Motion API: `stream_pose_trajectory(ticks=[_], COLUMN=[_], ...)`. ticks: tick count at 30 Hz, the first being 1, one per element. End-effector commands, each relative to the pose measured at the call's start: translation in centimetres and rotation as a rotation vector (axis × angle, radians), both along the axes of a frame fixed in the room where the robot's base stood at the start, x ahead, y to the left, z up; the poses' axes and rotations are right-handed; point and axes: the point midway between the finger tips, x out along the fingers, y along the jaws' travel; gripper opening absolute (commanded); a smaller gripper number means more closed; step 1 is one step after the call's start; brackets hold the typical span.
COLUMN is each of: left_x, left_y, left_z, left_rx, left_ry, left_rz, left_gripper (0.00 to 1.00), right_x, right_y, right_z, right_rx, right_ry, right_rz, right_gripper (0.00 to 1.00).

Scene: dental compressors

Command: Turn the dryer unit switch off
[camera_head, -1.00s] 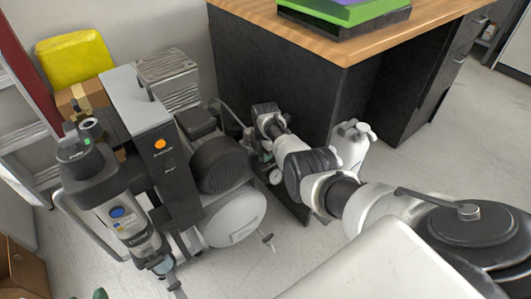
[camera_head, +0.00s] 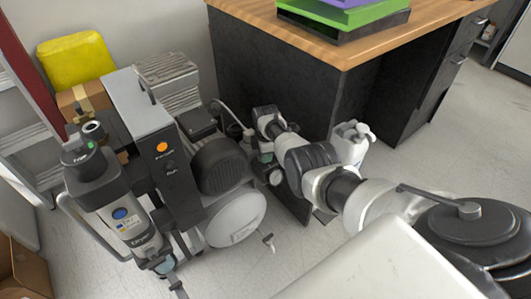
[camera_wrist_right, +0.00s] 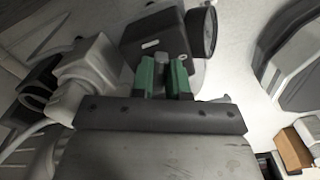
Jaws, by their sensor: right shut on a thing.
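The compressor set stands on the floor in the head view, with a grey cylinder labelled Dryer (camera_head: 138,228) at its left and a dark tower with an orange button (camera_head: 162,147) beside it. My right gripper (camera_head: 262,155) is at the right side of the set, near a round gauge (camera_head: 276,177). In the wrist view its green fingers (camera_wrist_right: 163,80) are closed on a small part in front of a dark box (camera_wrist_right: 152,38), with the gauge (camera_wrist_right: 204,33) beside it. The fingers hide most of the part, and I cannot tell if it is the switch. My left gripper is not in view.
A black desk with a wooden top (camera_head: 290,45) stands behind my right arm. A white bottle (camera_head: 350,143) is close to the arm. A yellow container (camera_head: 76,58) and a ladder (camera_head: 25,135) are at the left. Floor is clear at the right.

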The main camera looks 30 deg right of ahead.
Motion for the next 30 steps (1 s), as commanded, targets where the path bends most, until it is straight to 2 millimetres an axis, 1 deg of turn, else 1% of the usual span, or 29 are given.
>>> stream_pose_trajectory(ticks=[6,15,30], left_x=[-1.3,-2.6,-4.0], left_y=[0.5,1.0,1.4], left_z=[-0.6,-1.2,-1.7], left_rx=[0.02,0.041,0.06], left_ry=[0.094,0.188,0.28], left_rz=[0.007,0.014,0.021], left_gripper=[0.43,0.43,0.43], right_x=[-0.1,-0.2,-0.3], right_y=[-0.1,0.0,0.2], right_z=[0.1,0.1,0.0], right_rx=[-0.003,-0.002,-0.003], right_ry=[0.001,0.001,0.0], right_rz=[-0.206,-0.491,-0.924], right_gripper=[0.0,0.0,0.0])
